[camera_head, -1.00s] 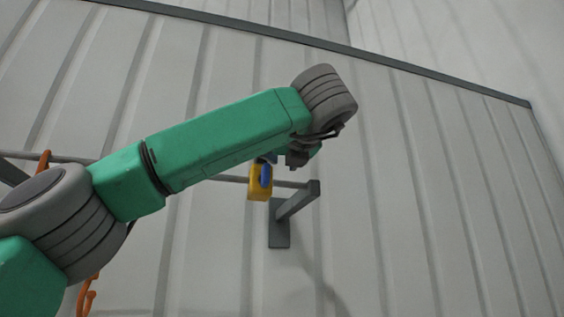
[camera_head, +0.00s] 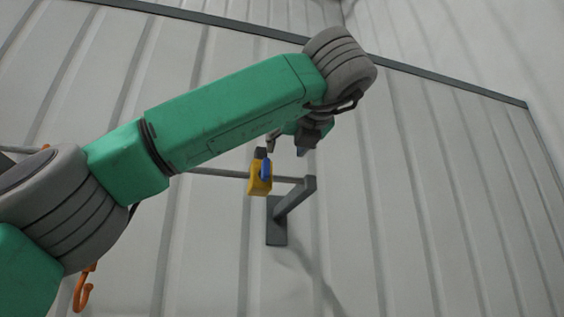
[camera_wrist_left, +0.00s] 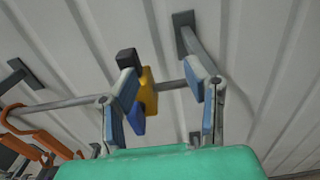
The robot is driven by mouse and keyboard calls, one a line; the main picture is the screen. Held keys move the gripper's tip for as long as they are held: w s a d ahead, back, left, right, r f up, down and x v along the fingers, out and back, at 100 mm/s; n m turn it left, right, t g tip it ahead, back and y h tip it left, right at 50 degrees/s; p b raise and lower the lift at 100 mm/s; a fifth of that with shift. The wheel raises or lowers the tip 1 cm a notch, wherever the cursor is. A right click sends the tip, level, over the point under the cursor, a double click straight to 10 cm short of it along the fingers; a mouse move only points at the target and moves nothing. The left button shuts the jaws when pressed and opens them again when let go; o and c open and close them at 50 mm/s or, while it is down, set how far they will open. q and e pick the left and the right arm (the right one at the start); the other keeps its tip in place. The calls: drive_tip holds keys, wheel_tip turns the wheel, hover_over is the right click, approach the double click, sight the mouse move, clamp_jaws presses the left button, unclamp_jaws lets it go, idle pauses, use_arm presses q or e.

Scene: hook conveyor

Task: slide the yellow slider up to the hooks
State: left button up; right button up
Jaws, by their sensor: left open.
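The yellow slider (camera_head: 258,181), with blue and black parts, hangs on a grey rail (camera_head: 215,173) near the rail's right end. My left gripper (camera_head: 287,148) is open and empty, above and to the right of the slider in the head view. In the left wrist view the slider (camera_wrist_left: 149,92) shows between the fingers of my left gripper (camera_wrist_left: 165,88), close to the left finger, which partly covers it. I cannot tell whether they touch. Orange hooks (camera_wrist_left: 38,138) are at the left in the wrist view; one hook (camera_head: 82,290) shows below my arm in the head view.
A grey bracket (camera_head: 277,222) holds the rail's right end to the ribbed wall (camera_head: 430,190). In the left wrist view, another bracket (camera_wrist_left: 17,74) stands on the left. My left arm hides much of the rail in the head view. The right side is clear.

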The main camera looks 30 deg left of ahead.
use_arm(q)
drive_tip(key=b+v, duration=0.2)
drive_tip(key=v, duration=0.9)
idle(0.6)
drive_tip(key=shift+d, duration=0.1)
drive_tip(key=v, duration=0.7)
drive_tip(key=shift+d, duration=0.35)
drive_tip(key=shift+a, duration=0.1)
